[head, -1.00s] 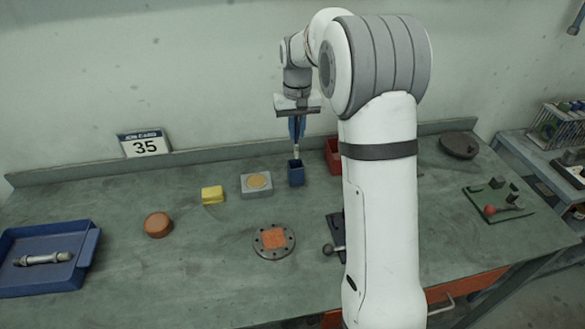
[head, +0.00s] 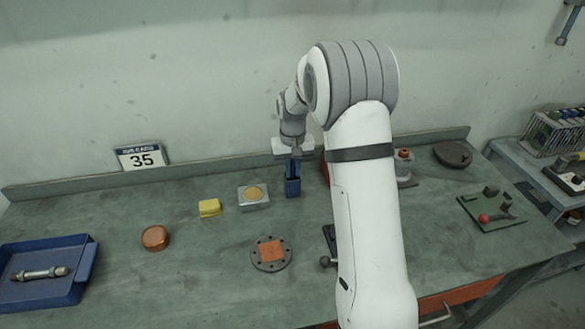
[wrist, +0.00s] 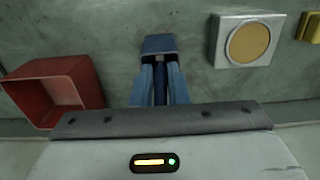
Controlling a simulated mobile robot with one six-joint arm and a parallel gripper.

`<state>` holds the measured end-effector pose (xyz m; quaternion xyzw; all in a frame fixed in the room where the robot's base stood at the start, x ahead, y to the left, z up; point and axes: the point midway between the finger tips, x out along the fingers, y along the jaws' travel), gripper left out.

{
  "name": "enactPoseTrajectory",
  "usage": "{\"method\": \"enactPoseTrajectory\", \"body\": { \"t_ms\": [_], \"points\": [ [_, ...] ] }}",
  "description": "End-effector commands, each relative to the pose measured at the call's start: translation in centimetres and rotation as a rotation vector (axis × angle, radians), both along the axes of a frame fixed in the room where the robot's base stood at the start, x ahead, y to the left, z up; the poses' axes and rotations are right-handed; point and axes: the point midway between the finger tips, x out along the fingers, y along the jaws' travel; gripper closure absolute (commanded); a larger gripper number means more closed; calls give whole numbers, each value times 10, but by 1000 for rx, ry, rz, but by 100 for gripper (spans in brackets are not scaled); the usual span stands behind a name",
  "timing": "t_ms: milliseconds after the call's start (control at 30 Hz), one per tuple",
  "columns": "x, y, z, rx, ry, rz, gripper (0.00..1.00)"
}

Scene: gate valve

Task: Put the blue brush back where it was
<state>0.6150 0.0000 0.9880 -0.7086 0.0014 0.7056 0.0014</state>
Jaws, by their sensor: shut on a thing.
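My gripper (head: 292,168) is low over a small dark blue square cup (head: 293,188) at the back middle of the bench. In the wrist view its two blue fingers (wrist: 161,78) are shut on the blue brush (wrist: 160,92), whose dark handle shows between them. The brush runs down into the mouth of the cup, which also shows in the wrist view (wrist: 160,44). Its lower end is hidden inside, so I cannot tell whether it touches the bottom. The cup stands upright.
A red bin (wrist: 55,92) stands close beside the cup. A grey block with a tan disc (head: 253,196) is on its other side, with a yellow block (head: 209,208) beyond. A round flange (head: 270,253) lies in front. The back wall is close behind.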

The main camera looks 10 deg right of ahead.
Motion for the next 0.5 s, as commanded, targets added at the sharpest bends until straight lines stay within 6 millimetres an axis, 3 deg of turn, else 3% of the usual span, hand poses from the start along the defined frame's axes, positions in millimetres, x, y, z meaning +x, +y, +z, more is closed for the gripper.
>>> {"method": "enactPoseTrajectory", "body": {
  "t_ms": [33,67,300,500],
  "points": [
    [0,0,-3,0,1,0,100],
    [0,0,-3,0,0,0,85],
    [0,0,-1,0,0,1,65],
    [1,1,16,0,-4,1,64]
  ]
}}
